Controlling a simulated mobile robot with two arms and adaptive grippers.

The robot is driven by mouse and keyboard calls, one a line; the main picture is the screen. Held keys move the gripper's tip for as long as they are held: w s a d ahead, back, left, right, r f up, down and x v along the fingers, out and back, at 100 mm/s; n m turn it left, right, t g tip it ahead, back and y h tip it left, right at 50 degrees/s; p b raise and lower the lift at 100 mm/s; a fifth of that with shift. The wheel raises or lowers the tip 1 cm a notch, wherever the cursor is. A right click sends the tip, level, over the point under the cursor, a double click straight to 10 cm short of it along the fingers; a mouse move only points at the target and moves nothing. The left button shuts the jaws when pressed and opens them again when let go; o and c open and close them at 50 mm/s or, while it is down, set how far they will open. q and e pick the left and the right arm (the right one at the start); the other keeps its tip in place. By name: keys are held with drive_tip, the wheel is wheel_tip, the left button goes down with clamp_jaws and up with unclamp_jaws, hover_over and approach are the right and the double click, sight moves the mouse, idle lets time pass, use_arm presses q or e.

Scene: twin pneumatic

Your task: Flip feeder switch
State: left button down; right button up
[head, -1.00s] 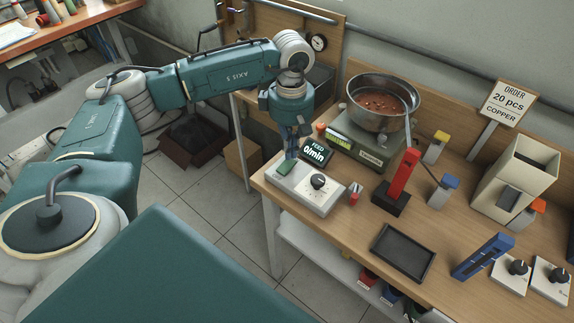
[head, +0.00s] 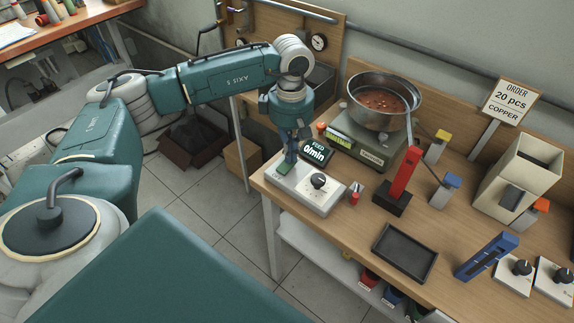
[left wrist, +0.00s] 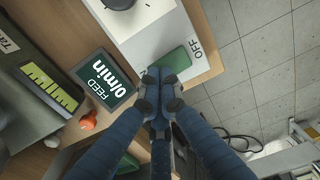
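The feeder control box (head: 330,201) is white and lies at the left end of the workbench, with a black dial (head: 318,181) on top. Its green switch (head: 281,171) is partly hidden by my left gripper (head: 288,164). In the left wrist view the green switch (left wrist: 176,60) lies beside the word OFF (left wrist: 195,47). The left gripper (left wrist: 161,77) has its fingertips together, empty, right at the switch's edge; I cannot tell if they touch it. The display (head: 317,150) reads FEED 0/min. My right gripper is not in view.
A metal bowl of copper pieces (head: 377,103) stands behind the box. A small red-capped piece (head: 355,192), a red stand (head: 401,176) and a black tray (head: 404,252) are to the right. An orange knob (left wrist: 88,122) is near the display. The bench's left edge is close to the gripper.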

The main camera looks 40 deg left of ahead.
use_arm(q)
drive_tip(key=shift+s+f+b, duration=0.1)
drive_tip(key=shift+f+b, duration=0.25)
drive_tip(key=shift+f, duration=0.15)
drive_tip(key=shift+r, duration=0.15)
drive_tip(key=shift+r+p, duration=2.15)
drive_tip(key=shift+r, duration=1.3)
drive_tip(key=shift+f, duration=0.1)
